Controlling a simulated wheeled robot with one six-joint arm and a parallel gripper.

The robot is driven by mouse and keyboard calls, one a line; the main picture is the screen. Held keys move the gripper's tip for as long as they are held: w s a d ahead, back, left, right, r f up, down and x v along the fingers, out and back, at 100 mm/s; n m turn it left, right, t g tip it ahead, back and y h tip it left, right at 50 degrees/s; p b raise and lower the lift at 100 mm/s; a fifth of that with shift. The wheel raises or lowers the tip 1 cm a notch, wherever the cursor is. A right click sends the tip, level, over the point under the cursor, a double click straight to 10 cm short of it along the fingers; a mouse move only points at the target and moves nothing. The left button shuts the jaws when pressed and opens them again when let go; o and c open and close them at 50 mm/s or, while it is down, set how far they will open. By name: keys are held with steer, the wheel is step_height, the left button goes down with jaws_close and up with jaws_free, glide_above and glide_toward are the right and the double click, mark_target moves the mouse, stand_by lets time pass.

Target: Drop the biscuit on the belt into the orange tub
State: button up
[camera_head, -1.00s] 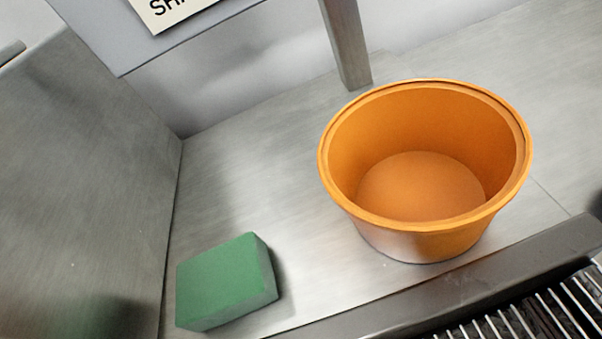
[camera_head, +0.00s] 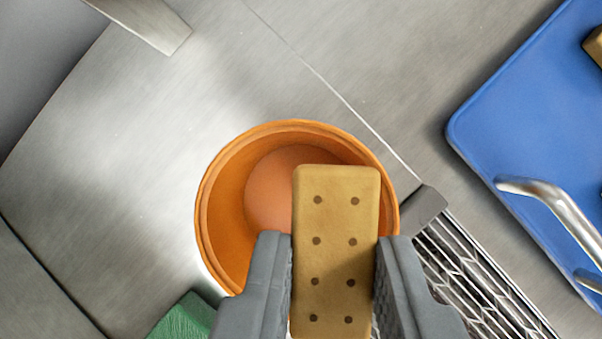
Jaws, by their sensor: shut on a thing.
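The biscuit (camera_head: 335,225) is a tan rectangle with rows of dark dots. My gripper (camera_head: 334,245) is shut on it, one grey finger along each long side. The orange tub (camera_head: 224,182) stands on the metal surface below, round and open at the top. The biscuit and fingers overlap the tub's right and lower part in the picture. The biscuit appears to be above the tub, but its height over the rim is hard to tell. The tub floor that shows is bare; the rest is hidden.
A green block (camera_head: 183,319) lies at the lower left beside the tub. A metal wire belt (camera_head: 480,270) runs at the lower right. A blue board (camera_head: 520,130) with a metal handle (camera_head: 555,205) is at the right. A metal post (camera_head: 150,22) stands at the upper left.

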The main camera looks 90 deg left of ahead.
steer(key=shift+f, duration=2.15)
steer(key=o, duration=1)
steer(key=shift+o, duration=0.2)
steer(key=shift+r, duration=0.1)
steer(key=v, duration=1.7)
steer(key=shift+s+a, duration=0.1)
steer(key=shift+s, duration=0.05)
